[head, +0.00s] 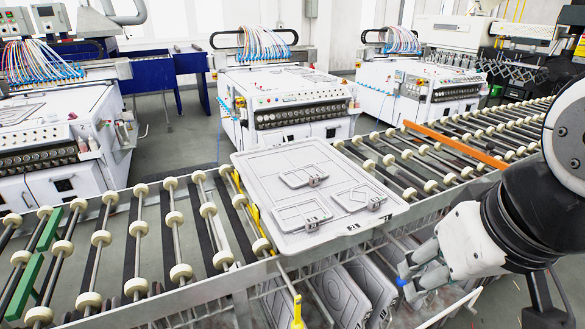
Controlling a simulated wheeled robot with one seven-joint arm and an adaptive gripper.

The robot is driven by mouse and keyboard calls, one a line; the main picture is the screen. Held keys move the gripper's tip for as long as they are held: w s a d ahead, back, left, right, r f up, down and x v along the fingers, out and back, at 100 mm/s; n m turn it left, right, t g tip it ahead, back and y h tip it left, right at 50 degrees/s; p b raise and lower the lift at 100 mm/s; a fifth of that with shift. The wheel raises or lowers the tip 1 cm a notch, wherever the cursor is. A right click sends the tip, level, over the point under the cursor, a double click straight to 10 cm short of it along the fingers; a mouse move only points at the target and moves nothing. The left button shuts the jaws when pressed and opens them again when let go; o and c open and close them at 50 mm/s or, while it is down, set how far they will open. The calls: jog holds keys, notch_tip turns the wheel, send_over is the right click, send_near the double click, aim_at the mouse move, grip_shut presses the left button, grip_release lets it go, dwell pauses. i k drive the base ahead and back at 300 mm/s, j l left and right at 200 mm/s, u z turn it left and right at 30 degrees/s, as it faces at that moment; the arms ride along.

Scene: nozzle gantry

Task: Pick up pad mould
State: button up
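A large light-grey rectangular plate, which looks like the pad mould (262,170), lies flat on the roller conveyor in the middle of the head view. Three smaller raised panels with metal clips sit on its top face. Similar grey plates (345,292) stand in a wire rack below the conveyor, partly hidden; I cannot tell which plate is meant. My gripper (404,279) is at the lower right, in front of the conveyor's near edge and apart from the plate on top. Its fingers point left, close together in this view, and I cannot tell whether they are open. I see nothing held.
The roller conveyor (137,226) runs across the view, with bare rollers on both sides of the plate. An orange bar (455,145) crosses it at right, and a green bar (28,285) lies at left. White machines (283,98) stand behind. A yellow part (297,312) sticks up in front.

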aim_at(307, 214)
jog(key=i+l+u, duration=0.15)
jog(key=l+u, duration=0.25)
jog(key=i+l+u, duration=0.15)
jog(key=u, duration=0.25)
jog(key=l+u, duration=0.4)
